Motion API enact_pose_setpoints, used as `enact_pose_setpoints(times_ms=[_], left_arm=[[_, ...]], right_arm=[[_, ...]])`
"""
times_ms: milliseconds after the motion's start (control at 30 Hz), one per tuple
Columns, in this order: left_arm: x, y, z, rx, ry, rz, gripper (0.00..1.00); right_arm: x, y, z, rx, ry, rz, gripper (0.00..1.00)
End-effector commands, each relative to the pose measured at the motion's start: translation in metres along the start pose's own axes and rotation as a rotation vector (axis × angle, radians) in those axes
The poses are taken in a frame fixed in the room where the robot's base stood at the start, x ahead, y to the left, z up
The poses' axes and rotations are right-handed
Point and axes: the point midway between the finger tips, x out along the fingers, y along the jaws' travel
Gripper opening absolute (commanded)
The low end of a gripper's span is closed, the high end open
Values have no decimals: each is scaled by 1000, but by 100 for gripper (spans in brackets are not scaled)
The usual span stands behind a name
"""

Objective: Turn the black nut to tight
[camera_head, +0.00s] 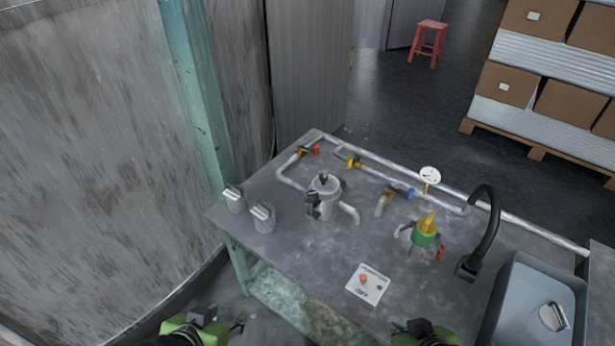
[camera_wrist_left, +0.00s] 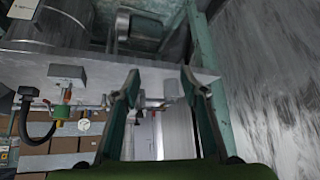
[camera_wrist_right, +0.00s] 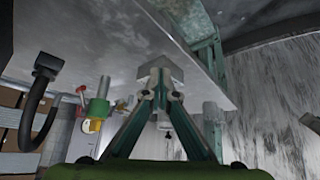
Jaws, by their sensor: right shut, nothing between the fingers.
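A grey metal vessel (camera_head: 325,191) stands on the metal table, with a small black part (camera_head: 323,178) on its lid. I cannot tell for sure whether this black part is the black nut. Another dark fitting is on the vessel's left side. My left gripper (camera_head: 238,324) is low at the front left, off the table edge and well away from the vessel. In the left wrist view its fingers (camera_wrist_left: 160,84) are spread apart and empty. My right gripper (camera_head: 424,330) is at the bottom of the head view, partly cut off. In the right wrist view its fingertips (camera_wrist_right: 160,84) meet, with nothing between them.
Pipes with coloured valves and a white gauge (camera_head: 430,176) run along the table's back. A green and yellow fitting (camera_head: 425,232), a black faucet (camera_head: 487,232) and a sink (camera_head: 520,300) are on the right. Two metal cups (camera_head: 263,219) stand left. A white button box (camera_head: 368,284) sits in front.

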Motion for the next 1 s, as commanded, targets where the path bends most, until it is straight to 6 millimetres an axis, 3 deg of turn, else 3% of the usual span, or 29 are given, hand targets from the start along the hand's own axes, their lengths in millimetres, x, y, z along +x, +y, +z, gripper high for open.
enact_pose_setpoints(times_ms=[33,133,267,467,600,800,1000], left_arm=[[-18,0,-5,1,-51,-2,40],[-24,2,-7,7,-118,-3,40],[-1,10,-28,18,-73,5,40],[36,30,-83,45,91,41,40],[58,44,-122,69,212,81,40],[82,58,-169,112,359,147,40],[100,61,-202,155,463,213,40]], right_arm=[[-14,2,10,2,-82,3,0],[-6,5,53,6,-244,7,0],[35,4,101,6,-334,5,0],[101,0,168,1,-382,-1,0],[138,-2,223,-4,-409,-5,0],[168,-6,311,-13,-449,-12,0],[173,-7,390,-21,-483,-16,0]])
